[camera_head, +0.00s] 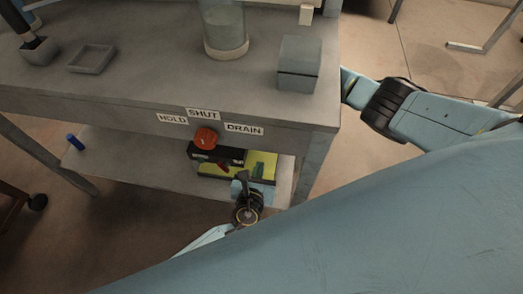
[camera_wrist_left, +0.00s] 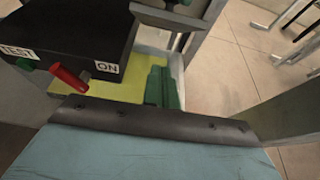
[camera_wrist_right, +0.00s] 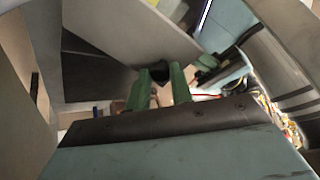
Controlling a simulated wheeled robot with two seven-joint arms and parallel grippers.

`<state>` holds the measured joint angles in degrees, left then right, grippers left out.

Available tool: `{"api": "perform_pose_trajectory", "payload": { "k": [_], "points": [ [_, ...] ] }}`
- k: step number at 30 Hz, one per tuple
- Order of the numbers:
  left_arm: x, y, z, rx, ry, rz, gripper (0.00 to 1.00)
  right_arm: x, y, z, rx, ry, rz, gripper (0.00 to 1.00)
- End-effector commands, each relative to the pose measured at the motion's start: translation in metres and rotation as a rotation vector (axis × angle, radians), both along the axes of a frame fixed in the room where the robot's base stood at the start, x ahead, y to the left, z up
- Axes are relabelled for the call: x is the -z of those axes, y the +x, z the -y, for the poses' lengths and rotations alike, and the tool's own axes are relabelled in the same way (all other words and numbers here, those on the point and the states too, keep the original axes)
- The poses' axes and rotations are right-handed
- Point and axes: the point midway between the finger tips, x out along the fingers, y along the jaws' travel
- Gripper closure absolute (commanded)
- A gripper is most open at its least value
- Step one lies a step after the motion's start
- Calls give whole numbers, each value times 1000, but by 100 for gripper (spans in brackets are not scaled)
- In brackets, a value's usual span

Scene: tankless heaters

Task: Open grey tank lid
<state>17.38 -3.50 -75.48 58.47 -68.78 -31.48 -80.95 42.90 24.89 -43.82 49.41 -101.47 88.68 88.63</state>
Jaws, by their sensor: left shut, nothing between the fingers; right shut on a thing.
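A grey, box-shaped tank (camera_head: 299,62) stands near the right end of the bench, with a dark seam low around its side; I take it for the grey tank, and its top looks closed. My right arm reaches in from the right, and its gripper is hidden in the head view. In the right wrist view my right gripper (camera_wrist_right: 160,82) is shut on a small dark thing (camera_wrist_right: 160,71) by a pale grey panel (camera_wrist_right: 130,35). Whether this belongs to the lid I cannot tell. My left gripper (camera_head: 259,168) is shut and empty at the lower shelf.
The bench (camera_head: 140,85) carries a clear cylinder (camera_head: 224,25) and a small square tray (camera_head: 92,58). An orange-red knob (camera_head: 206,137) sits on its front by HOLD, SHUT and DRAIN labels. A black box (camera_wrist_left: 80,35) with a red switch (camera_wrist_left: 70,78) is beside my left gripper.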

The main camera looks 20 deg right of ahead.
Motion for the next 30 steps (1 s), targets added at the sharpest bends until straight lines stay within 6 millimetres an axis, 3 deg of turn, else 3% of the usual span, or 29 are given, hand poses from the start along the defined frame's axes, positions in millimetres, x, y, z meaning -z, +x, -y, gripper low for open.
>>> {"api": "perform_pose_trajectory", "payload": {
  "k": [8, 15, 30],
  "points": [
    [8, 21, 14, 0, -1, 2, 100, 3, 6, 5, 17, -15, 24, 100],
    [-17, 34, 23, -2, -2, 1, 100, 3, 6, 5, 17, -15, 24, 100],
    [-24, 38, 25, -2, -1, -1, 100, 3, 6, 5, 17, -15, 24, 100]
  ]
}}
